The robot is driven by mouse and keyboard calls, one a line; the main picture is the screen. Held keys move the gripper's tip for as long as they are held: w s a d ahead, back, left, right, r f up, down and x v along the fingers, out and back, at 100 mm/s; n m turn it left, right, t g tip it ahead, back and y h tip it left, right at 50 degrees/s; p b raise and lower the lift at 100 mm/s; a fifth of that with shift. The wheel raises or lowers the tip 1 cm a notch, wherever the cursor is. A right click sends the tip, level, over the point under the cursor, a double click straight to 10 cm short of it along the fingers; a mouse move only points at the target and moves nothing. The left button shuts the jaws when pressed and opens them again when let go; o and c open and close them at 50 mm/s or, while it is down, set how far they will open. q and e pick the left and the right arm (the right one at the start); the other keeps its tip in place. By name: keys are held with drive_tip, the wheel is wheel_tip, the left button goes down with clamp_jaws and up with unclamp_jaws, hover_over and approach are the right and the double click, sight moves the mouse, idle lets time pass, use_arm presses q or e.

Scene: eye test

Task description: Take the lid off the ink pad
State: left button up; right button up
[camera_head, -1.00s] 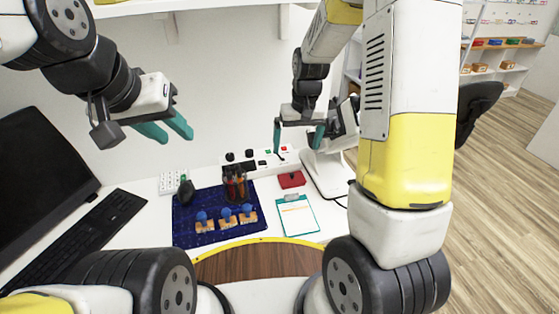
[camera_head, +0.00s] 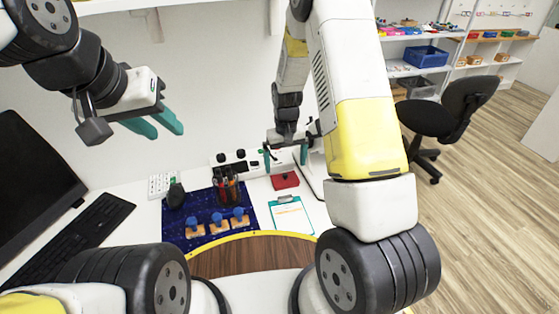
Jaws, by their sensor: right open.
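The ink pad (camera_head: 285,181) is a small flat red case on the white desk, right of the blue mat. A small dark spot shows on its top, and I see no gap between lid and base. My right gripper (camera_head: 285,157) is open and empty, its teal fingers spread apart, just above or behind the ink pad in the picture. I see no contact with it. My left gripper (camera_head: 168,133) is raised over the left part of the desk, far from the pad, its two teal fingers apart and nothing between them.
A dark blue mat (camera_head: 179,228) carries several blue-handled stamps (camera_head: 217,221) and a pen holder (camera_head: 228,188). A clipboard (camera_head: 291,215) lies in front of the pad. A keyboard (camera_head: 85,235) and monitor (camera_head: 30,170) are left. A chair (camera_head: 450,115) stands right.

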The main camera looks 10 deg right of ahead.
sight(285, 177)
wheel_tip(285, 177, down, 5)
drive_tip(key=shift+f, duration=0.2)
drive_tip(key=shift+c, duration=0.4)
drive_tip(key=c, duration=1.1)
